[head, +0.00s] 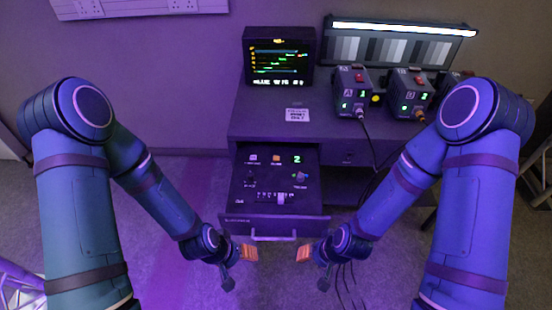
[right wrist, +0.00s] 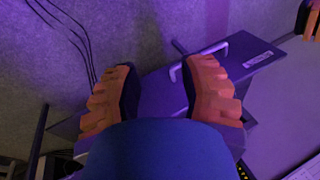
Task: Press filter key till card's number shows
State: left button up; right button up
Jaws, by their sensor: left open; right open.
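A pulled-out drawer panel (head: 262,222) carries a whitish key (head: 253,158), an orange key (head: 276,158) and a green digit display (head: 297,159) that appears to read 2. Which key is the filter key I cannot tell; the labels are too small. A pale card (head: 297,115) lies on the desk top behind the drawer; its print is too small to read. My left gripper (head: 245,253) is open and empty, in front of the drawer's lower edge. My right gripper (head: 303,252) is open and empty, also in front of it; its orange fingers show apart in the right wrist view (right wrist: 161,90).
The drawer handle (head: 273,238) faces my grippers. A lit grey-scale chart (head: 400,45) stands behind.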

dwell(0.3)
grip_shut()
dwell(1.1)
